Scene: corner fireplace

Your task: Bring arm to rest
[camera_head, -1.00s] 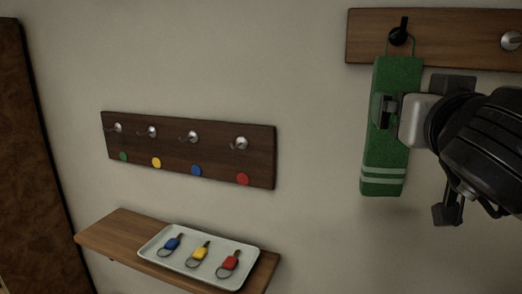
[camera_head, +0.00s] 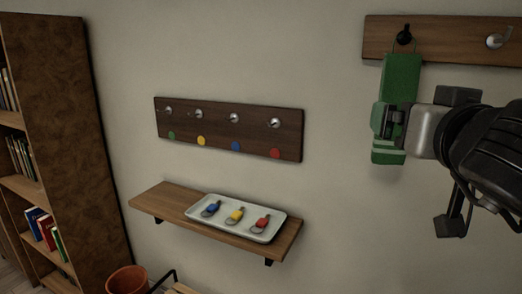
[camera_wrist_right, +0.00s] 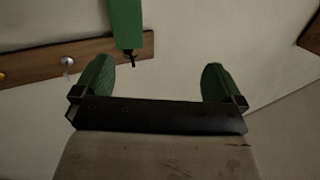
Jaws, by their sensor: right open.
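My right gripper (camera_head: 388,119) comes in from the right in the head view, in front of the lower part of a green striped hanging item (camera_head: 401,75). That item hangs by a loop from a black hook (camera_head: 404,35) on a wooden board. In the right wrist view the gripper (camera_wrist_right: 160,80) is open, its two green-padded fingers wide apart with nothing between them. The green item (camera_wrist_right: 126,22) shows beyond the fingers, near the top. The gripper hides part of it in the head view. My left gripper is not in view.
A dark hook rack (camera_head: 228,144) with coloured dots is on the wall. Below it a wooden shelf (camera_head: 160,199) holds a white tray (camera_head: 280,232) with blue, yellow and red key tags. A bookcase (camera_head: 62,120) stands at the left, a terracotta pot (camera_head: 127,279) at the bottom.

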